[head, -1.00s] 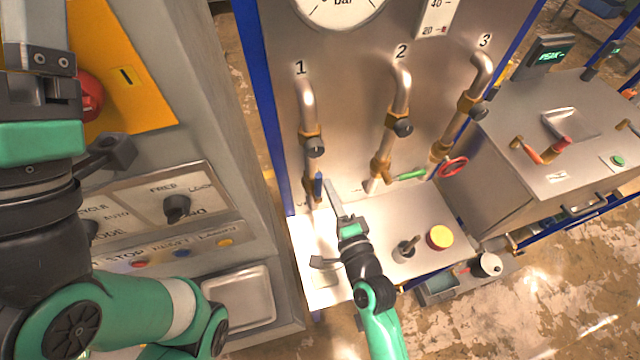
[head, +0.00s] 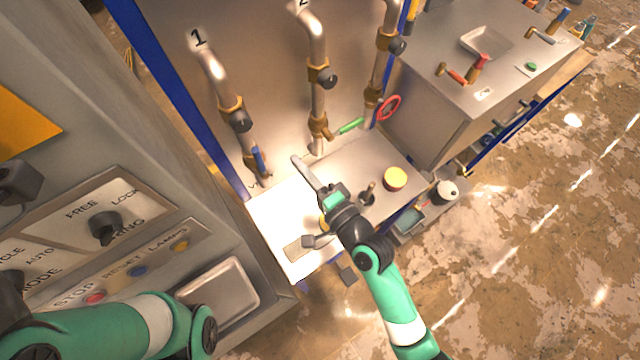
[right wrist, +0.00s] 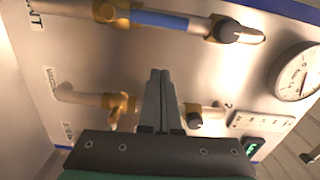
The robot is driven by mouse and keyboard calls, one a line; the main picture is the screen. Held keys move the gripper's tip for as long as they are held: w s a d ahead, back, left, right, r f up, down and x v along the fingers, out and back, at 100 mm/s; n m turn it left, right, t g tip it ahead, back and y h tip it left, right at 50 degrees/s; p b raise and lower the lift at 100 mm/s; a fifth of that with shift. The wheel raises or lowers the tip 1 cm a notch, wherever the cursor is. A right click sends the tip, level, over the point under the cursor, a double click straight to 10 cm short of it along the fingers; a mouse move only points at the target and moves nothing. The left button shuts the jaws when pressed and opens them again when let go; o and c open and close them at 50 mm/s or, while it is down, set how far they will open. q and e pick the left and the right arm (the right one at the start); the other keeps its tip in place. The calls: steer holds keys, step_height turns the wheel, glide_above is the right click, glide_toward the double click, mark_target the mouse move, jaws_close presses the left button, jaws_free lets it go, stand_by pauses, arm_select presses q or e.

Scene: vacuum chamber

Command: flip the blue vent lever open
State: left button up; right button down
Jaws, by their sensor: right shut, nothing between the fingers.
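The blue vent lever (head: 258,160) is at the lower end of pipe 1 on the steel panel and lies roughly along the pipe. In the right wrist view the blue lever (right wrist: 160,20) lies near the top edge, between a brass fitting and a dark knob. My right gripper (head: 298,162) is shut and empty, to the right of the lever and apart from it. In the right wrist view its closed fingertips (right wrist: 160,74) point at the panel between pipes 1 and 2. My left gripper is out of view; only part of my left arm shows at the lower left.
Pipe 2 has a green lever (head: 350,126) sticking out right, and pipe 3 a red handwheel (head: 388,107). A yellow button (head: 395,178) and a small dark stick (head: 368,192) stand on the ledge. A grey control cabinet (head: 150,120) stands left.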

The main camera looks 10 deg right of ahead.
steer(key=v, duration=0.6)
steer(key=shift+s, duration=0.35)
